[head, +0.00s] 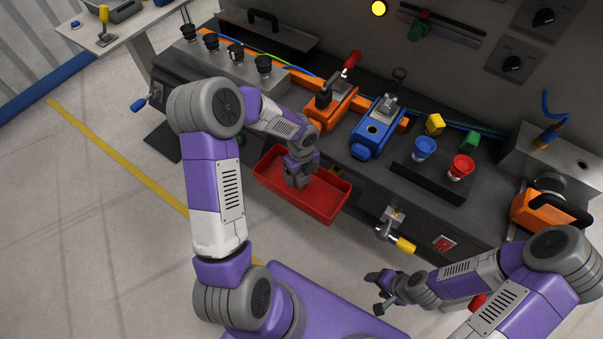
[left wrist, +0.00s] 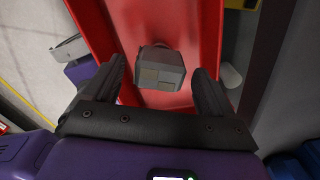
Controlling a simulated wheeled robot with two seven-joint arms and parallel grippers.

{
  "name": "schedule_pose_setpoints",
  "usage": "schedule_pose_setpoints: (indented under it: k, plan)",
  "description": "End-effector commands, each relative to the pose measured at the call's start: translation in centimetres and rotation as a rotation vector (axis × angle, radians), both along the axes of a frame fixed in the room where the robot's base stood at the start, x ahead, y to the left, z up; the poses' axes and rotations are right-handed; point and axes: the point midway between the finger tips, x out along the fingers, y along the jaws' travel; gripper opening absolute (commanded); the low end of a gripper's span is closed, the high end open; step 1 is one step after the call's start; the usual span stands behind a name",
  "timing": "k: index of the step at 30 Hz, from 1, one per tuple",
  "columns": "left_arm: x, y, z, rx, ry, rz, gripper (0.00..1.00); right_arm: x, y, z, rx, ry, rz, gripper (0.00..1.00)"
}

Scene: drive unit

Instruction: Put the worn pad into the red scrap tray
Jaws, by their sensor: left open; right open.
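The red scrap tray (head: 330,205) hangs at the front of the bench in the head view; its red wall also shows in the left wrist view (left wrist: 207,40). My left gripper (head: 298,182) points down over the tray. In the left wrist view my left gripper (left wrist: 165,85) is open, fingers apart. A grey block, which looks like the worn pad (left wrist: 162,72), is inside the tray's outline ahead of the fingers, with gaps on both sides. In the head view I cannot make the pad out from the gripper. My right gripper (head: 380,290) is open and empty in front of the bench.
An orange fixture (head: 328,108) and a blue fixture (head: 375,132) stand on the bench behind the tray. A yellow-handled valve (head: 402,243) sticks out right of the tray. The floor at left is clear.

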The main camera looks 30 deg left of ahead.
Motion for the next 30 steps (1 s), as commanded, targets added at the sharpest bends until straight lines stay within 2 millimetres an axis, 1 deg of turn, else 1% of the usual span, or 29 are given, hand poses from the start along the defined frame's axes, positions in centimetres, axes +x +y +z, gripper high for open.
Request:
schedule_pose_setpoints:
  k: [1,5,9,12,15,18,21,30]
  plan:
    - [0.1,0.0,1.1,0.000,-0.003,0.001,0.85,0.0,0.0,0.5,0.000,0.000,0.000,0.60]
    - [0.1,0.1,3.8,0.001,-0.005,0.002,0.85,0.0,0.0,1.7,0.000,0.000,0.000,0.60]
    - [0.1,0.0,7.0,0.000,-0.004,0.002,0.85,0.0,0.0,2.9,0.000,0.000,0.000,0.60]
    - [0.0,0.1,8.9,0.001,-0.003,0.001,0.85,0.0,0.0,3.5,0.000,0.000,0.000,0.60]
    - [0.0,0.0,10.3,0.001,-0.003,0.000,0.85,0.0,0.0,4.0,0.000,0.000,0.000,0.60]
    - [0.0,0.0,11.2,0.000,-0.001,0.000,0.85,0.0,0.0,4.2,0.000,0.000,0.000,0.60]
    - [0.0,0.0,11.5,0.000,-0.001,0.000,0.85,0.0,0.0,4.3,0.000,0.000,0.000,0.60]
    - [0.0,0.0,11.5,0.000,0.000,0.000,0.85,0.0,0.0,4.2,0.000,0.000,0.000,0.60]
